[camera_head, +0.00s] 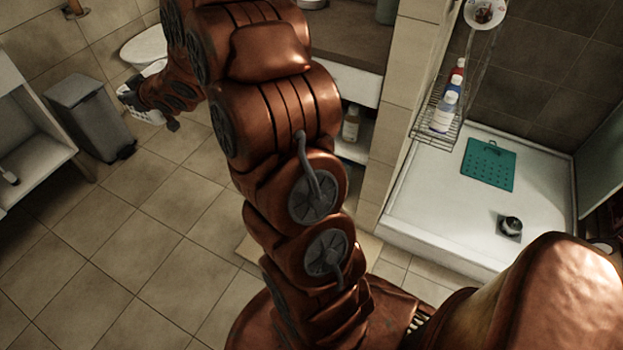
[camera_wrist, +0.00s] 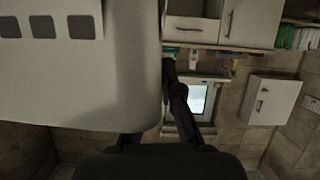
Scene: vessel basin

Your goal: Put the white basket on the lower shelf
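The white basket (camera_head: 153,116) is at the upper left in the head view, partly hidden by my arm. In the wrist view the white basket (camera_wrist: 95,85) fills the left side, very close, with dark square holes. My gripper (camera_head: 150,108) has a finger on either side of it and appears shut on it. In the wrist view my gripper (camera_wrist: 155,130) has one finger along the basket's right edge; the other is partly hidden by it. A white unit with a low shelf (camera_head: 35,172) stands at far left. Another low shelf (camera_head: 352,150) shows under the counter.
A grey bin (camera_head: 88,115) stands between the left unit and the basket. A white toilet (camera_head: 145,47) is behind the basket. A bottle (camera_head: 351,124) stands under the counter. The tiled floor (camera_head: 130,230) at left is clear. A shower tray (camera_head: 440,205) lies at right.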

